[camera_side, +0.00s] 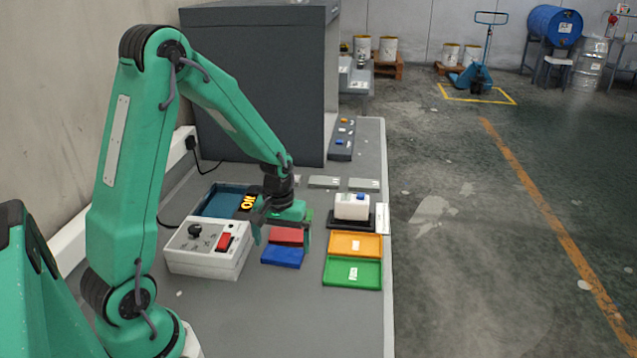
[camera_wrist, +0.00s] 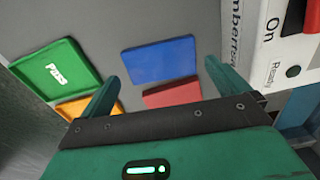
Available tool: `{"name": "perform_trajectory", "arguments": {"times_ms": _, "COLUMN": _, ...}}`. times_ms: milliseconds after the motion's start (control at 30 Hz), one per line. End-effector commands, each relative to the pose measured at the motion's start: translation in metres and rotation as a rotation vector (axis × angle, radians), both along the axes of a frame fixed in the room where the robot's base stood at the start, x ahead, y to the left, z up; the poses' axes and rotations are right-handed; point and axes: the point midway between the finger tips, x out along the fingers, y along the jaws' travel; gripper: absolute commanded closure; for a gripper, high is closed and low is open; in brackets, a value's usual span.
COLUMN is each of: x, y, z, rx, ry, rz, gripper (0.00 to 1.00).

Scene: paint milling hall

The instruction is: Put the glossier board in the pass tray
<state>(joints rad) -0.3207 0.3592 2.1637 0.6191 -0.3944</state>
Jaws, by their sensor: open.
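A blue board (camera_side: 283,258) and a red board (camera_side: 287,236) lie flat, one behind the other, on the grey bench. Both show in the wrist view, the blue board (camera_wrist: 158,60) whole and the red board (camera_wrist: 173,93) partly hidden by my gripper. I cannot tell which is glossier. The green pass tray (camera_side: 340,273), marked PASS in the wrist view (camera_wrist: 43,82), is empty, to the boards' right in the side view. My gripper (camera_side: 282,244) is open and empty above the boards, its fingers spread to either side of them in the wrist view (camera_wrist: 160,70).
An orange tray (camera_side: 368,240) adjoins the pass tray. A white device (camera_side: 350,208) on a black base stands behind it. A white control box (camera_side: 205,255) with a red switch is close left of the boards. A dark blue tray (camera_side: 212,198) lies behind. The front bench is clear.

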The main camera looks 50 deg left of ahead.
Motion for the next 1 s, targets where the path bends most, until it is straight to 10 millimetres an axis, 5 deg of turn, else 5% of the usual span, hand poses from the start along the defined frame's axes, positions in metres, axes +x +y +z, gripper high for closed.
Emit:
{"name": "perform_trajectory", "arguments": {"times_ms": 400, "x": 0.001, "y": -0.001, "z": 0.043, "rx": 0.001, "ry": -0.002, "rz": 0.000, "gripper": 0.00}}
{"name": "perform_trajectory", "arguments": {"times_ms": 1000, "x": 0.001, "y": -0.001, "z": 0.045, "rx": 0.000, "ry": 0.000, "rz": 0.000, "gripper": 0.00}}
